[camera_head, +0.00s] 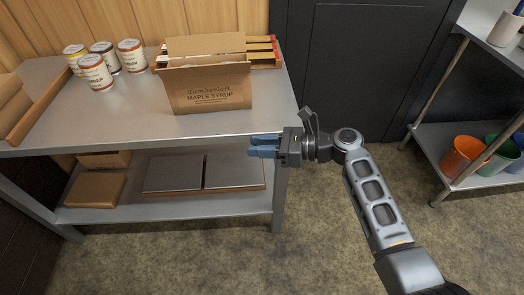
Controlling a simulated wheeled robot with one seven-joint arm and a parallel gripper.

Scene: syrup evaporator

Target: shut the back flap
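A brown cardboard box (210,92) printed "Maple Syrup" stands on the metal table in the head view. Its back flap (206,44) stands up along the far side of the opening. A pale strip shows inside between the flap and the box front; the rest of the inside is hidden. My gripper (262,147) is in front of the table edge, below and to the right of the box, with its blue fingers pointing left. It touches neither box nor flap. Its fingers look close together and appear empty, but whether they are shut is unclear.
Several labelled cans (95,72) stand left of the box. A wooden tray (40,105) lies at the far left, and a red-and-yellow item (264,52) is behind the box at right. The table top (120,125) is clear in front. A shelf with buckets (462,158) stands at right.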

